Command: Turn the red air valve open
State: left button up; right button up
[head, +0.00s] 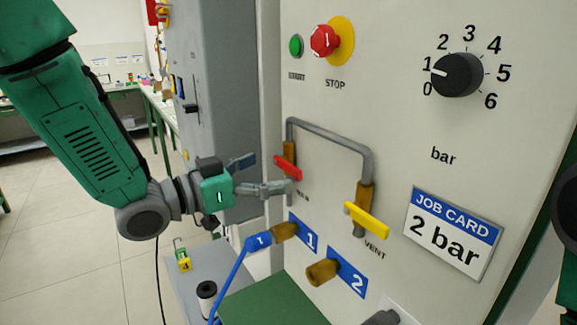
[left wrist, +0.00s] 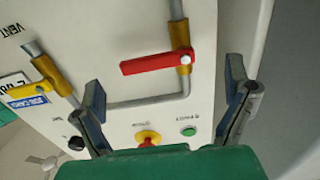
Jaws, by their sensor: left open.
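The red air valve handle (head: 287,168) sits on a brass body on the left leg of the grey pipe on the panel. In the left wrist view the red handle (left wrist: 152,65) lies crosswise to its pipe, with its pivot at the right end. My left gripper (head: 268,175) is open and empty, just in front of the handle. In the left wrist view its two fingers (left wrist: 165,85) are spread wide, with the handle visible beyond the gap. I cannot tell whether a finger touches it. My right gripper is not in view.
A yellow vent valve handle (head: 366,219) is to the right. Above are the red stop button (head: 324,40), green start button (head: 296,45) and pressure knob (head: 458,75). Below, a blue hose (head: 231,284) runs to port 1. A job card (head: 452,235) reads 2 bar.

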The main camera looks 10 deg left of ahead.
aim_at(284, 168)
pick_arm(q)
jog(key=shift+w+d, duration=0.25)
jog(key=shift+w, duration=0.25)
jog(key=shift+w+d, duration=0.25)
jog(key=shift+w, duration=0.2)
jog(key=shift+w+d, duration=0.25)
jog(key=shift+d, duration=0.35)
jog(key=shift+w+d, duration=0.2)
jog(key=shift+d, duration=0.85)
jog(key=shift+w+a, duration=0.1)
jog(key=shift+a, duration=0.45)
jog(key=c, duration=1.6)
jog(key=shift+a+f, duration=0.1)
jog(key=shift+c, duration=0.2)
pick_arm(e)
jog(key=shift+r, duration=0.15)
